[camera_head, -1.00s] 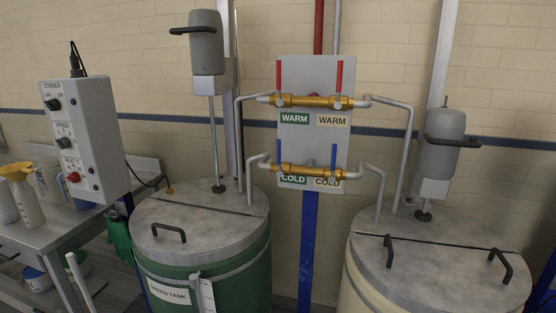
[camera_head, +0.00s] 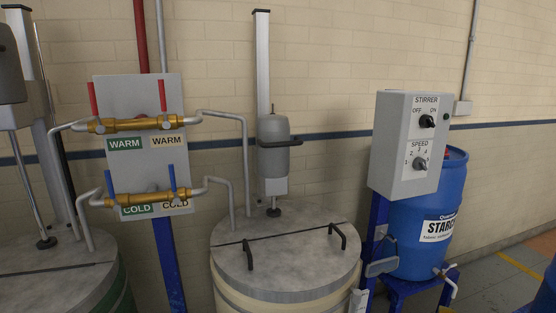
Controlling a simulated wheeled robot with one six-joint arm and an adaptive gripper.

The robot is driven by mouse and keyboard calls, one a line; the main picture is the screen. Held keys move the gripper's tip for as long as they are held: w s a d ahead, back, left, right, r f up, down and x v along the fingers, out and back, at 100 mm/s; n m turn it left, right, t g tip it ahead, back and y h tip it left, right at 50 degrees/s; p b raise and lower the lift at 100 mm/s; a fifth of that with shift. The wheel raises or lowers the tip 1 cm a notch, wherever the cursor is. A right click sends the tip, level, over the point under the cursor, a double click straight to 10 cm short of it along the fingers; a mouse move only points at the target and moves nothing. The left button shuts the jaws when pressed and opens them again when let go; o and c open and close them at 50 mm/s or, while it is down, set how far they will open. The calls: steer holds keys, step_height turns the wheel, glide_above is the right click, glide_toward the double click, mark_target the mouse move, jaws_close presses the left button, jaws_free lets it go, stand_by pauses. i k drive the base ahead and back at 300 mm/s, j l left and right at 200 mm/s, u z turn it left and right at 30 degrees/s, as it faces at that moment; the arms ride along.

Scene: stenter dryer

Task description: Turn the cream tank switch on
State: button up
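A grey control box (camera_head: 405,145) labelled STIRRER stands just right of the cream tank (camera_head: 240,300). Its black OFF/ON switch (camera_head: 427,121) is at the top of the front face, and I cannot tell its setting for sure. A SPEED knob (camera_head: 419,163) with numbers sits below it. The cream tank has a grey lid with two black handles and a grey stirrer motor (camera_head: 274,145) above it. My gripper is not in view.
A blue starch drum (camera_head: 455,190) stands behind and right of the box on a blue stand. Left are the valve panel (camera_head: 110,85) with WARM and COLD pipes and part of the green tank (camera_head: 125,300). Open floor lies at the lower right.

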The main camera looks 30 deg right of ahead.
mark_target(426, 120)
steer(key=z, duration=1.25)
